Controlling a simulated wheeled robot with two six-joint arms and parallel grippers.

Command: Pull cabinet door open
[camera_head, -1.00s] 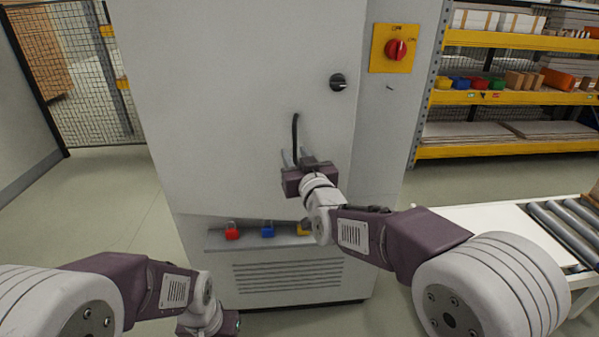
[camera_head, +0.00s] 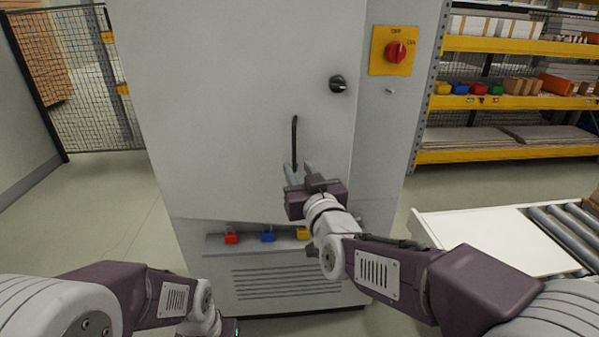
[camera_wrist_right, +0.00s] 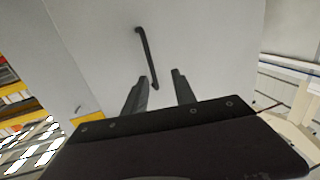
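The grey cabinet door (camera_head: 240,100) is shut and fills the middle of the head view. Its black bar handle (camera_head: 295,142) stands upright near the door's right side. The handle also shows in the right wrist view (camera_wrist_right: 147,57), with its lower end near the fingertips. My right gripper (camera_head: 300,166) is open and empty, just below the handle; in the right wrist view its two fingers (camera_wrist_right: 161,74) are spread apart. I cannot tell whether a finger touches the handle. My left arm is low at the left; its gripper is mostly cut off by the bottom edge.
A black knob (camera_head: 338,84) sits above and right of the handle. A red switch (camera_head: 396,51) on a yellow plate is further right. Red and blue padlocks (camera_head: 267,236) rest on a ledge below the door. A white roller table (camera_head: 490,240) stands at the right.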

